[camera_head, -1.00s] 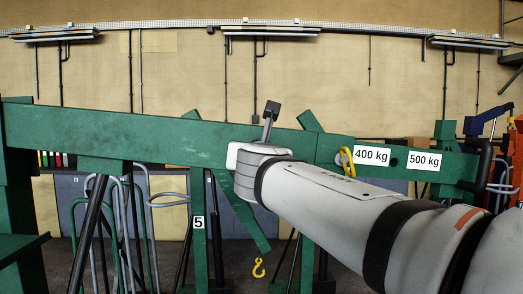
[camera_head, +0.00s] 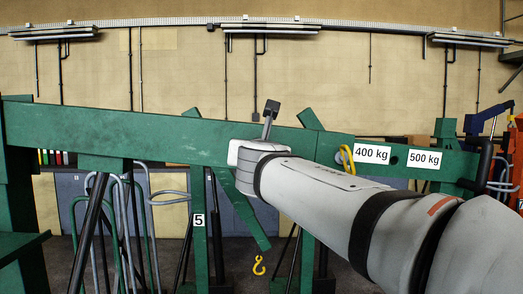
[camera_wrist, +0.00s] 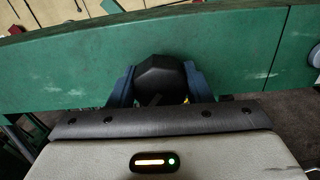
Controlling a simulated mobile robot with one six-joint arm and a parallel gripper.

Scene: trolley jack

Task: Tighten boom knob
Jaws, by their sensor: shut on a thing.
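The green boom (camera_head: 160,137) runs across the head view, with "400 kg" and "500 kg" labels toward its right end. In the wrist view the boom (camera_wrist: 60,70) fills the upper part, and the black boom knob (camera_wrist: 160,77) stands against its face. My gripper (camera_wrist: 158,88) has its two blue-grey fingers on either side of the knob, shut on it. In the head view my arm reaches in from the lower right and hides the knob and the fingers.

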